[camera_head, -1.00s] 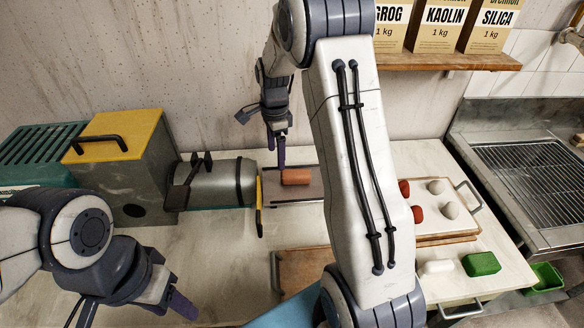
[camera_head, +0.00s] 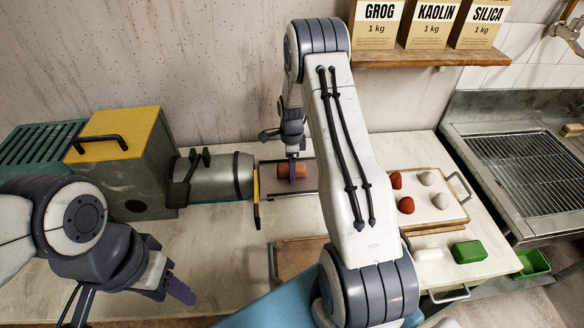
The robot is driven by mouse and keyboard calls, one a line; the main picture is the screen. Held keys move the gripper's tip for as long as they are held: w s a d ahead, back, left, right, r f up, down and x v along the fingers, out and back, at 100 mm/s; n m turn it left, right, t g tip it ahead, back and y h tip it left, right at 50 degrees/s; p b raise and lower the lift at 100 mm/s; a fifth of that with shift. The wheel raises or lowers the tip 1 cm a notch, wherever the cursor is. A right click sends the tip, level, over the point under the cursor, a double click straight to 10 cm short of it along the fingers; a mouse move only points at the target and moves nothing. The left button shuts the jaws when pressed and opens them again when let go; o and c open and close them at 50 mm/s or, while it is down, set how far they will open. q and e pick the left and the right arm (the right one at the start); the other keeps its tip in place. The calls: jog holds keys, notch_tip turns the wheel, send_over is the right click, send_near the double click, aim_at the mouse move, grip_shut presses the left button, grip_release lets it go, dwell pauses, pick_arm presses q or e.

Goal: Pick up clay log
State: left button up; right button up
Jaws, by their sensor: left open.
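The clay log (camera_head: 300,171) is a short orange-brown cylinder lying on the dark tray at the outlet of the extruder (camera_head: 215,178). My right gripper (camera_head: 292,172) points down at the log from above, and a purple finger crosses in front of it. Whether its jaws are closed on the log cannot be told, as the far finger is hidden. My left gripper (camera_head: 178,290) is open and empty at the lower left, above the pale worktop and well away from the log.
The yellow-topped extruder body (camera_head: 118,135) stands left of the log. A board (camera_head: 440,212) with red and grey clay balls lies right of my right arm. A green block (camera_head: 467,252) and white block (camera_head: 428,254) sit at the front. A metal sink (camera_head: 520,165) is at right.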

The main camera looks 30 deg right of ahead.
jog(key=shift+f, duration=0.25)
grip_shut()
jog(key=shift+r, duration=0.1)
